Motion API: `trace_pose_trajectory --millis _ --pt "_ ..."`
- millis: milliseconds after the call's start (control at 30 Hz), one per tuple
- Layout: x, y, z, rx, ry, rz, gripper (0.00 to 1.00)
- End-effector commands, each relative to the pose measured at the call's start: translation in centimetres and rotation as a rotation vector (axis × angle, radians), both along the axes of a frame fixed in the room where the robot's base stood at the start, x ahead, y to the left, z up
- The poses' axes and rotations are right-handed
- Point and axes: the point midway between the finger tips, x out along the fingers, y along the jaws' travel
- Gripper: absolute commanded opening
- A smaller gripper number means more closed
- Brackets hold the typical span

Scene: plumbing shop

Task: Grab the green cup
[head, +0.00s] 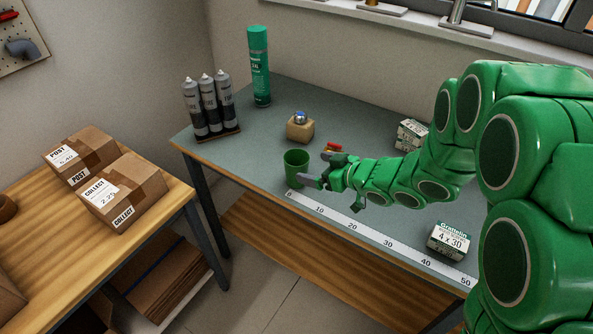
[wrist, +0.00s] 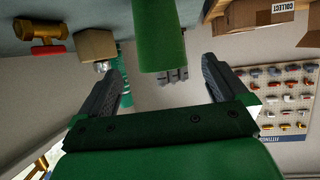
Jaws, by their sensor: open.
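The green cup (head: 296,169) stands upright near the front edge of the grey-blue bench, by the zero end of the ruler strip. My gripper (head: 322,169) is open and empty just right of the cup, with its fingers pointing at it. In the wrist view the cup (wrist: 158,36) hangs from the top edge, since that view is turned over. It lies ahead of the gap between the two open fingers (wrist: 161,76), a little left of the middle. Whether a finger touches the cup cannot be told.
Grey cartridges (head: 209,106) and a tall green can (head: 259,66) stand at the back left. A small box (head: 449,240) lies at the right front.

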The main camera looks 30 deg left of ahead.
Motion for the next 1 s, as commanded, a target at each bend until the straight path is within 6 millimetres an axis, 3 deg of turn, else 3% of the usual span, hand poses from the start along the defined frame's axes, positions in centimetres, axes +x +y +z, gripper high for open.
trace_pose_trajectory --millis 567,1000 --pt "0.1 3.3 -1.3 0.011 0.005 0.013 1.0" --pt "0.9 7.2 -3.1 0.01 0.005 0.009 1.0"
